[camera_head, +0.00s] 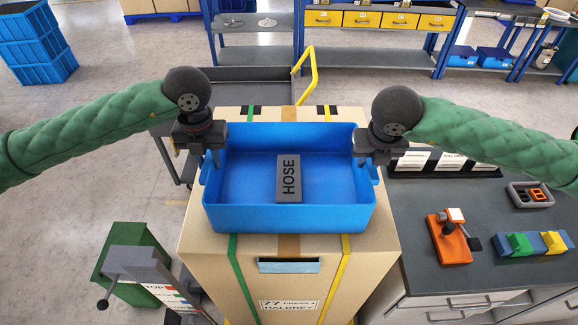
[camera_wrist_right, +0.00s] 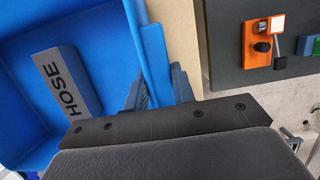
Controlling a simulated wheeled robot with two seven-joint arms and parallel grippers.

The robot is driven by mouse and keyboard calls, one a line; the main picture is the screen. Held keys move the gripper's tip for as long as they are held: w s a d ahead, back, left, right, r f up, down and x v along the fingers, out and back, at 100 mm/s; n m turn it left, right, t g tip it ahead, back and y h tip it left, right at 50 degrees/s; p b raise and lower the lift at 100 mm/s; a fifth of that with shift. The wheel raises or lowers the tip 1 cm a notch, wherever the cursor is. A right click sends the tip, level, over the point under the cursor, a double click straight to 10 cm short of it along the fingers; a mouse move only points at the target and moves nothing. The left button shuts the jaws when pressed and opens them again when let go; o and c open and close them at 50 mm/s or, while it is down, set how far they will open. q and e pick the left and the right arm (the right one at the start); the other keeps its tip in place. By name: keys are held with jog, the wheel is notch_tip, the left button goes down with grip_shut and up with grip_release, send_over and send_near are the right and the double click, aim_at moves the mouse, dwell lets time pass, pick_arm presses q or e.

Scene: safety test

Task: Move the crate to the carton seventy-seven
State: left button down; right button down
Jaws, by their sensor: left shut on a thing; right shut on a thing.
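The blue crate (camera_head: 290,218) is on or just above the top of a tall cardboard carton (camera_head: 210,262) labelled "77 PRESS 4 HALDREY"; I cannot tell if it touches. A grey block marked HOSE (camera_head: 290,178) lies in the crate and also shows in the right wrist view (camera_wrist_right: 66,80). My left gripper (camera_head: 207,165) is shut on the crate's left side. My right gripper (camera_head: 368,160) is shut on the crate's right side; its fingers pinch the wall in the right wrist view (camera_wrist_right: 160,88). The crate looks level.
A grey workbench (camera_head: 410,215) stands right of the carton with an orange clamp device (camera_head: 450,238), coloured blocks (camera_head: 533,244) and a small tray (camera_head: 530,194). A grey cart (camera_head: 260,92) with a yellow handle is behind.

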pick_arm(q)
jog(key=shift+w+a+f, duration=0.1)
jog(key=shift+a+f, duration=0.05)
jog(key=shift+f, duration=0.2)
pick_arm(e)
jog(key=shift+w+d+f, duration=0.1)
jog(key=shift+d+f, duration=0.05)
jog(key=shift+f, duration=0.15)
pick_arm(q)
jog(key=c, duration=1.4)
grip_release()
jog(key=shift+r, duration=0.1)
jog(key=shift+c, duration=0.2)
pick_arm(e)
jog(key=c, duration=1.4)
grip_release()
jog(key=shift+c, duration=0.2)
pick_arm(q)
jog(key=shift+o, duration=1.4)
pick_arm(e)
jog(key=shift+o, duration=1.4)
jog(key=shift+r, duration=0.1)
